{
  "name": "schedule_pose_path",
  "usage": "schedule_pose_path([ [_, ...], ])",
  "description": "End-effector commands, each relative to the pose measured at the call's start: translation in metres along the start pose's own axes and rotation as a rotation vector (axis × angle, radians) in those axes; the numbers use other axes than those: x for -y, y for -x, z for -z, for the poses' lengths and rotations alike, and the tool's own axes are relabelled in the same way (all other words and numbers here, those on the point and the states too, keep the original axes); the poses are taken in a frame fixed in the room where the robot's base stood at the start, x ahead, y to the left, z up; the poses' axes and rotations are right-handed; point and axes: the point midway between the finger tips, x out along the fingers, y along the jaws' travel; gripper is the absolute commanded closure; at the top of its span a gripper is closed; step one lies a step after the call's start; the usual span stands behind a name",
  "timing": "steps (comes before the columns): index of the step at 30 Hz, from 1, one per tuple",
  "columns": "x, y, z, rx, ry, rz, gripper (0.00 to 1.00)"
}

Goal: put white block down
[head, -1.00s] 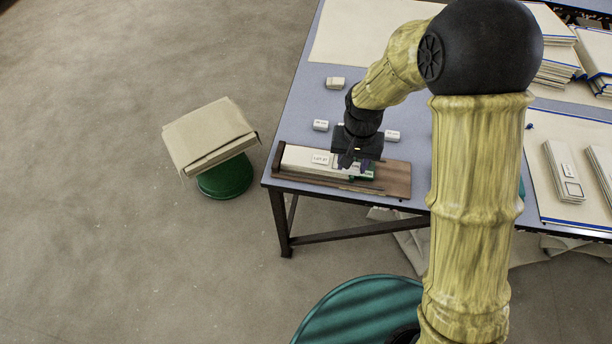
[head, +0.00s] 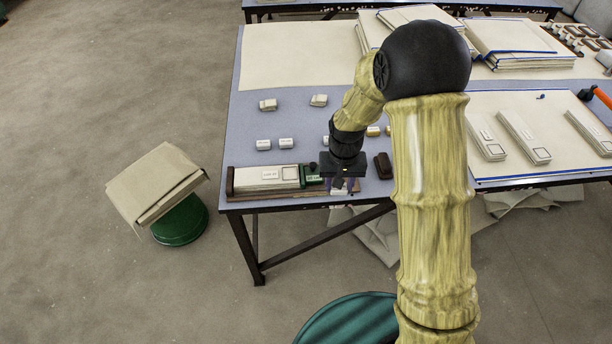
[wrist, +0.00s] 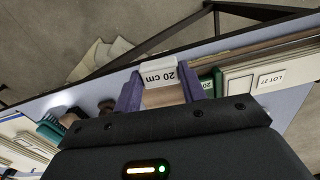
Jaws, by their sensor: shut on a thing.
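My gripper (wrist: 158,88) has purple fingers and is shut on a white block (wrist: 159,71) marked "20 cm" in the wrist view. In the head view my gripper (head: 342,186) is low near the front edge of the table, just right of a green block (head: 313,175), and mostly hides the white block. A wooden board (head: 290,194) lies along the front edge, with a pale bundle (head: 267,176) labelled "LOT 27" on it, left of the green block. I cannot tell whether the white block touches the board.
Two white labelled blocks (head: 263,144) (head: 286,143) stand behind the board. A green stool (head: 181,222) with a box stands left of the table.

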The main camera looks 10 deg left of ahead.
Motion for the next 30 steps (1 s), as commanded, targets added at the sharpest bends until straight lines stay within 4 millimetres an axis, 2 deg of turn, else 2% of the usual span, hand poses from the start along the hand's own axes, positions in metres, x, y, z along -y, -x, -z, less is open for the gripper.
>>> schedule_pose_path([
  [5, -0.042, -0.009, 0.007, 0.001, -0.034, 0.0, 0.81],
  [8, -0.075, -0.015, 0.01, 0.002, -0.059, 0.0, 0.81],
  [15, -0.173, -0.035, 0.005, 0.002, -0.124, 0.001, 0.81],
  [18, -0.199, -0.04, 0.0, 0.001, -0.141, 0.001, 0.81],
  [22, -0.214, -0.043, -0.004, 0.0, -0.147, 0.001, 0.81],
  [30, -0.214, -0.043, -0.004, 0.0, -0.146, 0.0, 0.81],
])
